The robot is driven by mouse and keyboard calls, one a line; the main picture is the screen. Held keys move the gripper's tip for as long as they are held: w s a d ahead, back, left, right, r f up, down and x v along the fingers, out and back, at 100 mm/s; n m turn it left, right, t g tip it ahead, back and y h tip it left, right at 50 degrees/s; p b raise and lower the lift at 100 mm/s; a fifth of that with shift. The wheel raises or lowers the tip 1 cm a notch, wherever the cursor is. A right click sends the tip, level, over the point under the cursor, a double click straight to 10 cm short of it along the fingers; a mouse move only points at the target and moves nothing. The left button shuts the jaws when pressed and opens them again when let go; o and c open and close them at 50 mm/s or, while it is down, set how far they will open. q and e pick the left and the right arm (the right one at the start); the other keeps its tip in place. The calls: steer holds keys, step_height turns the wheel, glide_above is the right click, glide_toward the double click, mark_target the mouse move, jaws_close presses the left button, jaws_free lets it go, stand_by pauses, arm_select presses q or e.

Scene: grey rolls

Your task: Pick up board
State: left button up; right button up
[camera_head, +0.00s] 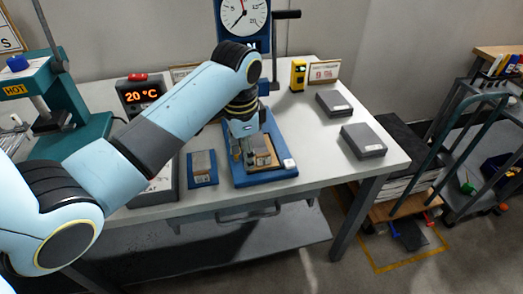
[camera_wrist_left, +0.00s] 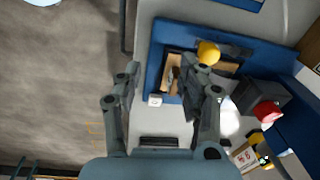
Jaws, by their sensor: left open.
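A small tan board (camera_head: 263,150) lies on the blue base (camera_head: 247,180) of a dial gauge stand on the white table. In the left wrist view a tan piece (camera_wrist_left: 169,80), which looks like this board, lies on the blue base (camera_wrist_left: 158,50), partly hidden by a finger. My left gripper (camera_head: 247,156) is over the base, at the left side of the board. In the left wrist view my left gripper (camera_wrist_left: 164,80) is open with nothing held between its fingers. I cannot tell whether a finger touches the board. My right gripper is in neither view.
The dial gauge (camera_head: 243,18) rises behind the base. A small blue tray (camera_head: 202,181) stands to its left. Two dark grey boxes (camera_head: 363,141) (camera_head: 334,104) lie to the right. A teal press (camera_head: 75,135) stands at the far left. The table's front right is clear.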

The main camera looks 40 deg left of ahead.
mark_target(259, 155)
arm_select(q)
steer(key=w+r+m, duration=0.2)
steer(key=w+r, duration=0.3)
steer(key=shift+g, duration=0.4)
steer(key=f, duration=0.5)
steer(key=shift+a+f, duration=0.3)
steer(key=shift+a, duration=0.05)
steer(key=f, duration=0.5)
steer(key=shift+w+d+f, duration=0.2)
steer(key=shift+w+d, duration=0.05)
steer(key=shift+w, duration=0.1)
jaws_close()
